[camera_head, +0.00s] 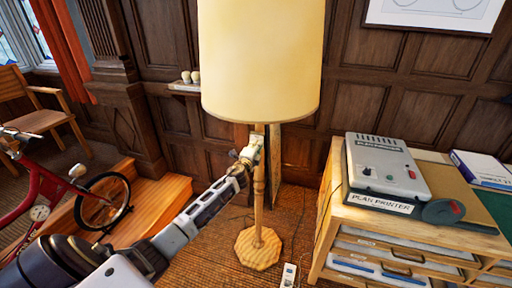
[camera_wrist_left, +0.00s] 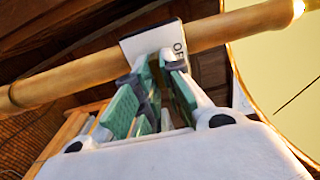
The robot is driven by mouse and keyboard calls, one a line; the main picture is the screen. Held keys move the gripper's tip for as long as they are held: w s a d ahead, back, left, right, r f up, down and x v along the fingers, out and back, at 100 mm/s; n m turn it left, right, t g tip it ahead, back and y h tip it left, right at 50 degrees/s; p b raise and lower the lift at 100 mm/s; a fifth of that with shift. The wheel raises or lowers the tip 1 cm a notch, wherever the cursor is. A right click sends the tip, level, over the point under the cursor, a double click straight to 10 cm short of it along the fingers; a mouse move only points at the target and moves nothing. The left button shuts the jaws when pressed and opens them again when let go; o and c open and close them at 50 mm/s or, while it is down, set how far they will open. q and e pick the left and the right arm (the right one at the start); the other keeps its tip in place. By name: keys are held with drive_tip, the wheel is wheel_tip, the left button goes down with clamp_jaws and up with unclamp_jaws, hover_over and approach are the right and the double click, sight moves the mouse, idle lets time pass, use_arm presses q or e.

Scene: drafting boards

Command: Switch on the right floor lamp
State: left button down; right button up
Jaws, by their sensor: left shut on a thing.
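The floor lamp has a large cream shade (camera_head: 262,60), a thin wooden pole (camera_head: 259,200) and an eight-sided wooden base (camera_head: 258,248). My left gripper (camera_head: 250,152) is at the pole just under the shade. In the left wrist view the pole (camera_wrist_left: 75,72) runs slantwise, with a white switch plate (camera_wrist_left: 150,40) on it marked with letters that start "OF". The green-padded fingers (camera_wrist_left: 158,80) are closed at this plate; the exact grip is partly hidden. A bright spot shows at the pole's upper end by the shade. My right gripper is not in view.
A wooden cabinet (camera_head: 325,235) with a plan printer (camera_head: 383,165) stands close on the right. A red bicycle (camera_head: 45,185) and a wooden step (camera_head: 160,190) are on the left. Panelled wall is behind the lamp. A white power strip (camera_head: 289,275) lies near the base.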

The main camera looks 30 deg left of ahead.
use_arm(q)
drive_tip(key=shift+r, duration=0.25)
drive_tip(key=c, duration=1.6)
unclamp_jaws()
drive_tip(key=shift+o, duration=0.2)
drive_tip(key=shift+w+f, duration=0.1)
drive_tip(key=shift+f, duration=0.05)
drive_tip(key=shift+f, duration=0.1)
drive_tip(key=shift+s, duration=0.2)
drive_tip(key=v, duration=1.1)
drive_tip(key=shift+s, duration=0.25)
drive_tip(key=shift+d, duration=0.15)
